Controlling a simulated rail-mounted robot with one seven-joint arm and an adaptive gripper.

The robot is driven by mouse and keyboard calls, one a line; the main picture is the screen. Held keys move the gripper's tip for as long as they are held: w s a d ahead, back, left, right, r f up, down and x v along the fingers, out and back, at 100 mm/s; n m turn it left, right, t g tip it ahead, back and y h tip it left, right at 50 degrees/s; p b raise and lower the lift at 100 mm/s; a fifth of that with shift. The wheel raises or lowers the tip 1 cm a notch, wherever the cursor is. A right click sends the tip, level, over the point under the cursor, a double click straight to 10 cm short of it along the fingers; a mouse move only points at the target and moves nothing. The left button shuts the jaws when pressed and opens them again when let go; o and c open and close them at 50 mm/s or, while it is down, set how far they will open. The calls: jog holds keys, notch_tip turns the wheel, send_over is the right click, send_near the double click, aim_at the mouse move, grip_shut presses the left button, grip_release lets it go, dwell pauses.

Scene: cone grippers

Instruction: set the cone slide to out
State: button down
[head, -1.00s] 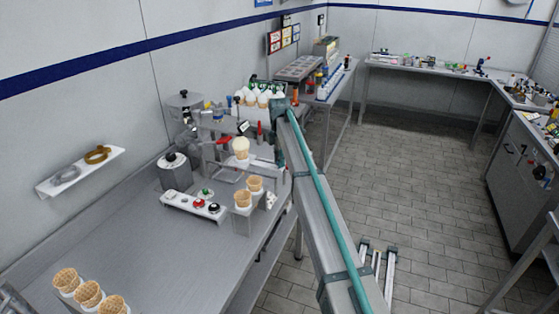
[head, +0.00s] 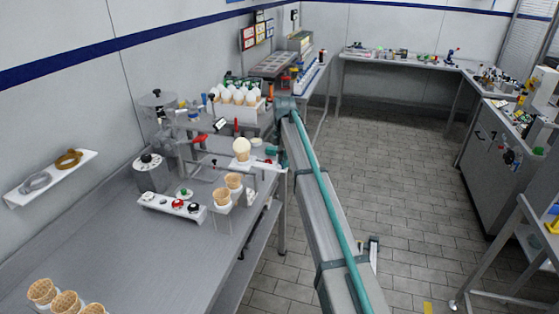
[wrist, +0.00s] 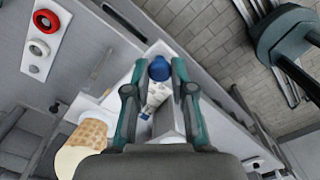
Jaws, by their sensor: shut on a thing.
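The cone slide is a pale, flat strip (head: 268,167) at the right edge of the near bench in the head view. A cone topped with a cream scoop (head: 241,150) stands upright on it; it also shows at lower left in the wrist view (wrist: 84,145). My gripper (wrist: 159,72) has its two teal fingers closed around a blue knob (wrist: 159,67) above a white piece with print, which appears to be the slide's handle.
Two empty cones (head: 228,188) stand in a holder in front of the slide. A white panel with buttons (head: 173,205) lies to its left. A rack of white-topped cones (head: 236,98) stands behind. The floor to the right (head: 400,180) is mostly clear.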

jog(key=c, duration=1)
grip_release()
jog(key=shift+d, duration=0.4)
jog(key=shift+a, duration=0.15)
jog(key=shift+r, duration=0.5)
notch_tip(320, 180, up, 11)
